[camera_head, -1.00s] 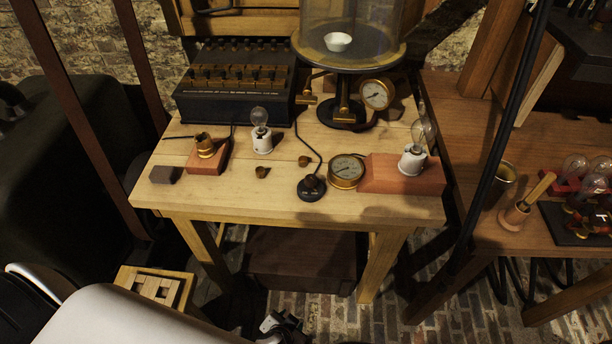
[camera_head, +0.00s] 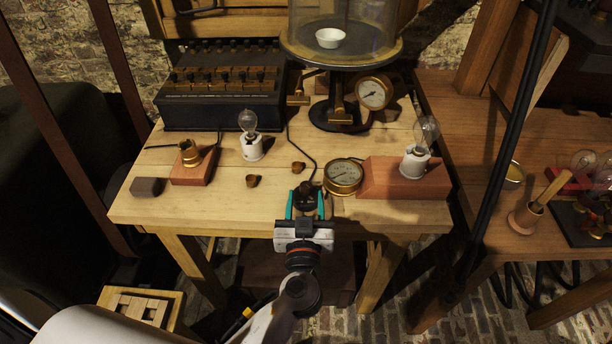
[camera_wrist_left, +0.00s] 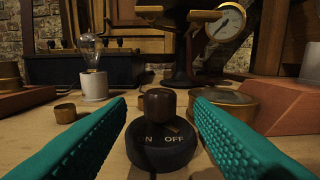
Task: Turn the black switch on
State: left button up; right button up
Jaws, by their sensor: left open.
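The black switch (camera_head: 307,196) is a round black base with a dark brown knob, near the front edge of the wooden table. In the left wrist view the switch (camera_wrist_left: 162,140) shows the words ON and OFF on its base, with the knob upright above them. My left gripper (camera_head: 305,205) is open at the table's front edge. In the left wrist view its two teal ribbed fingers (camera_wrist_left: 160,118) stand on either side of the switch, apart from the knob. The fingers partly hide the switch in the head view. My right gripper is not in view.
A brass gauge (camera_head: 343,176) and a red block with a bulb (camera_head: 397,180) stand right of the switch. Small brown knobs (camera_head: 253,181), a bulb in a white socket (camera_head: 251,146) and a black box (camera_head: 222,105) stand left and behind. A glass bell stand (camera_head: 340,62) is farther back.

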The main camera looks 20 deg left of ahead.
aim_at(306, 181)
pick_arm(q)
jog(key=p+x, duration=0.1)
jog(key=x, duration=0.5)
jog(key=shift+f, duration=0.1)
jog(key=shift+c, duration=0.4)
jog(key=c, duration=0.9)
